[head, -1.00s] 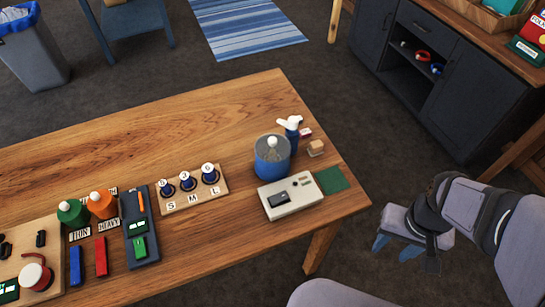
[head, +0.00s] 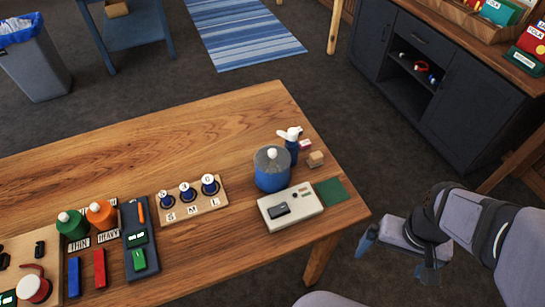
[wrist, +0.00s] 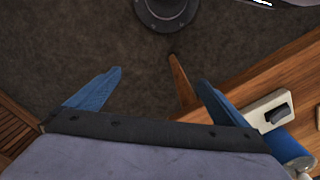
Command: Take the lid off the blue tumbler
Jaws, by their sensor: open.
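The blue tumbler (head: 270,181) stands upright on the wooden table near its right end. Its grey lid (head: 262,158) with a white knob is seated on top. My gripper (head: 399,255) is off the table's right edge, over the floor, well apart from the tumbler. Its blue fingers are spread and empty; they also show in the wrist view (wrist: 159,80).
A white switch box (head: 290,207) stands right in front of the tumbler. A blue spray bottle (head: 292,149) with a white head stands close behind it, beside a small wooden block (head: 316,159). A ring-peg board (head: 192,202) lies to the left. The table's back middle is clear.

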